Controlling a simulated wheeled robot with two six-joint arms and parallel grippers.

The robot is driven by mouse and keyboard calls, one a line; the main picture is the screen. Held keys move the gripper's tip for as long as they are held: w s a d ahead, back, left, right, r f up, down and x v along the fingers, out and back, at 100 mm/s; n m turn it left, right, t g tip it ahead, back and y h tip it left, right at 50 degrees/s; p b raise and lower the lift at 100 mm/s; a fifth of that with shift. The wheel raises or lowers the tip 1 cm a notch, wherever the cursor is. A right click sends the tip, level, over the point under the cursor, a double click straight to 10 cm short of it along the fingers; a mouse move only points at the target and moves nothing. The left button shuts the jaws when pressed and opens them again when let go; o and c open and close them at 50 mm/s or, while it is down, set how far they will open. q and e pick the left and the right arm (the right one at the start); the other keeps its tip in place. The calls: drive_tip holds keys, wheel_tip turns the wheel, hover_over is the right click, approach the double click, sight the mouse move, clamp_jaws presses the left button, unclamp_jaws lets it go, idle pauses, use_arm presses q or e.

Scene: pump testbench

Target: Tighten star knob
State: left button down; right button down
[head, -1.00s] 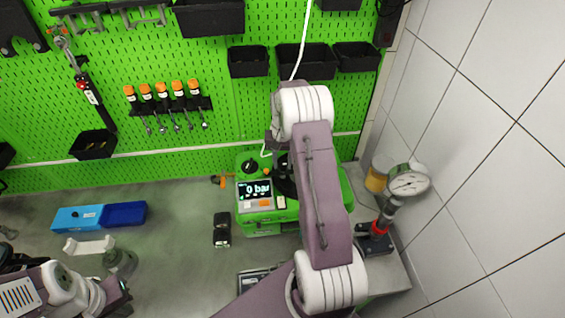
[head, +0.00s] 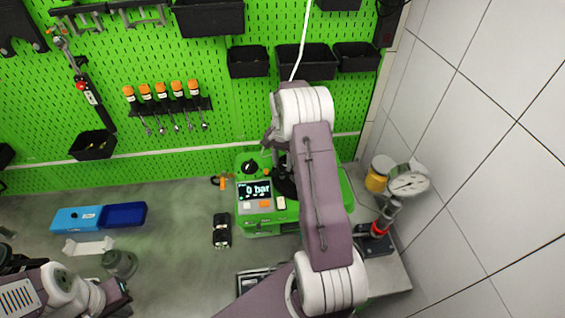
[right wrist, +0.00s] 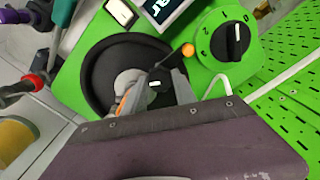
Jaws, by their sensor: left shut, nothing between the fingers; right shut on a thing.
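The green pump unit (head: 270,215) stands on the bench, with a lit display (head: 254,190) whose reading ends in "0 bar". My right arm hangs over it in the head view and hides much of its right half. In the right wrist view, my right gripper (right wrist: 155,86) reaches into the round black recess (right wrist: 100,62) on the unit's top. It is shut on a dark part with a small white mark, seemingly the star knob (right wrist: 156,85), mostly hidden by the fingers. My left gripper (head: 122,297) is shut and empty, low at the left over the bench.
A black rotary switch (right wrist: 236,40) and an orange knob (right wrist: 188,50) sit beside the recess. A blue box (head: 75,219) and black block (head: 222,230) lie left. The green pegboard (head: 60,165) rises behind.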

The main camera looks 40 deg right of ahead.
sight(282, 165)
drive_tip(key=c, duration=1)
unclamp_jaws()
drive_tip(key=shift+r, duration=0.25)
wheel_tip(282, 165, up, 8)
drive_tip(key=b, duration=0.3)
drive_tip(key=shift+r, duration=0.35)
